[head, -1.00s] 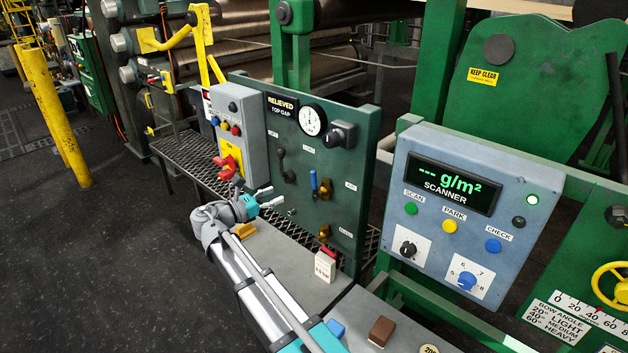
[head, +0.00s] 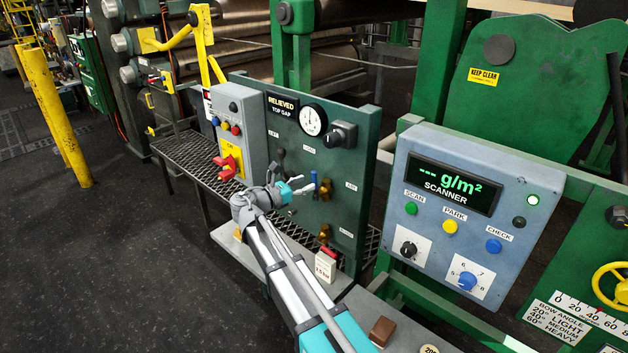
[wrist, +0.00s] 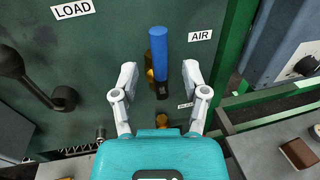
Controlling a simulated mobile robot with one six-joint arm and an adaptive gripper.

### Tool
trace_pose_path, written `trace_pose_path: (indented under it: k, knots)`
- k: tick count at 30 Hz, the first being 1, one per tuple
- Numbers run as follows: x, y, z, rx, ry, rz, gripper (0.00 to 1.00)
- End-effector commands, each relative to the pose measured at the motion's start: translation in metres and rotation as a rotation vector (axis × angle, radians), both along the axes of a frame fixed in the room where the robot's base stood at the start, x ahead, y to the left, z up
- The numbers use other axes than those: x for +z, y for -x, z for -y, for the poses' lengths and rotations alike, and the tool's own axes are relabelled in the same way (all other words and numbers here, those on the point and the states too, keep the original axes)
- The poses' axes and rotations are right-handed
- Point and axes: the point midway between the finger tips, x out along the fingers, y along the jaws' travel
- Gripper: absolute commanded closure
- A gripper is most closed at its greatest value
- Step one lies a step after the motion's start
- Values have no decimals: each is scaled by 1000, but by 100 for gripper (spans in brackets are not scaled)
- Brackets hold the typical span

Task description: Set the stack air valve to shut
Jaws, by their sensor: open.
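The air valve has a blue handle (wrist: 159,52) standing upright in front of its brass body (wrist: 149,74), on the green panel beside the AIR label (wrist: 200,35). In the head view the blue handle (head: 314,181) is partly behind my fingers. My gripper (wrist: 160,75) is open, with one finger on each side of the handle's lower part. A gap shows between each finger and the handle; I cannot tell how far the tips are from the panel. In the head view my gripper (head: 306,184) is just left of the handle.
A black LOAD lever (wrist: 32,80) is left of the valve. Another brass valve (head: 324,233) sits below, near a white block with a red top (head: 326,264). The gauge (head: 312,120) and black knob (head: 342,134) are above. The scanner box (head: 470,215) stands right.

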Motion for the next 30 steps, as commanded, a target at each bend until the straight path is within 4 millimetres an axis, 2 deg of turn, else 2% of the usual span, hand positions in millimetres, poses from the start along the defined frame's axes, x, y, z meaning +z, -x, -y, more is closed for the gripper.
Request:
trace_pose_path:
  k: [3,9,22,30]
  knots:
    - [0,-11,12,-1,0,0,42]
    - [0,-22,24,1,0,0,42]
    - [0,-25,28,1,0,0,42]
    - [0,-25,28,1,0,0,92]
